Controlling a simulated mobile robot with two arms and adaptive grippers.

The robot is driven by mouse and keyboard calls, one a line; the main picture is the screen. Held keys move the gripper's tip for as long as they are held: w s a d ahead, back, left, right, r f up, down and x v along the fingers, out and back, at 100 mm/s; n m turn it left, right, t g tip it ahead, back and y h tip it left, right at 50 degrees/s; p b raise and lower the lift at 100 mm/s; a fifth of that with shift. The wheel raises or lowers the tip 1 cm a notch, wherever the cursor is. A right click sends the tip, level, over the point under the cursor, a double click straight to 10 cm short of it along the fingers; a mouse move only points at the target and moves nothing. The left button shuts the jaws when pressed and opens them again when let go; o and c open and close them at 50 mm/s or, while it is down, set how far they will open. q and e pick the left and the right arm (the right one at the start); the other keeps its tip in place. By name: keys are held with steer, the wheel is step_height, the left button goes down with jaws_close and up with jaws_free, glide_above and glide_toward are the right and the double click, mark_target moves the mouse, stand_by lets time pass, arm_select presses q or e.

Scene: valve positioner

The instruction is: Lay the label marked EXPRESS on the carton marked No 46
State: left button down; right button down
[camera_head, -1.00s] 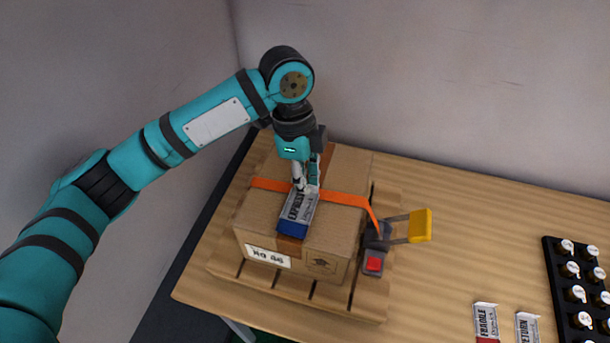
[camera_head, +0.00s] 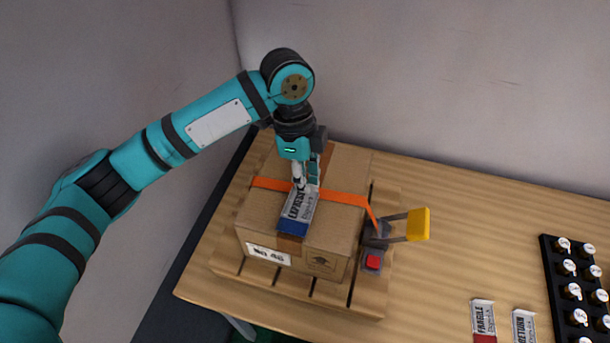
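The EXPRESS label (camera_head: 297,212), white with dark lettering and a blue end, is at the top of the cardboard carton (camera_head: 335,225). The carton's front tag (camera_head: 268,255) reads No 46. My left gripper (camera_head: 306,184) points down at the label's far end, with its fingers close together there. I cannot tell whether the label touches the carton top or is held just above it. My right gripper is not in view.
An orange strap (camera_head: 345,198) crosses the carton to a buckle with a yellow lever (camera_head: 418,225). The carton stands on a wooden pallet (camera_head: 330,297). FRAGILE (camera_head: 484,318) and RETURN (camera_head: 524,324) labels lie at the right, near a black rack (camera_head: 561,285) of white-topped items. Table between is clear.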

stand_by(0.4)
arm_select(q)
steer(key=shift+f+p, duration=0.3)
steer(key=shift+f, duration=0.05)
steer(key=shift+r, duration=0.1)
stand_by(0.6)
steer(key=shift+p, duration=0.5)
steer(key=shift+f+p, duration=0.2)
steer(key=shift+p, duration=0.2)
stand_by(0.3)
steer(key=c, duration=1.4)
jaws_free()
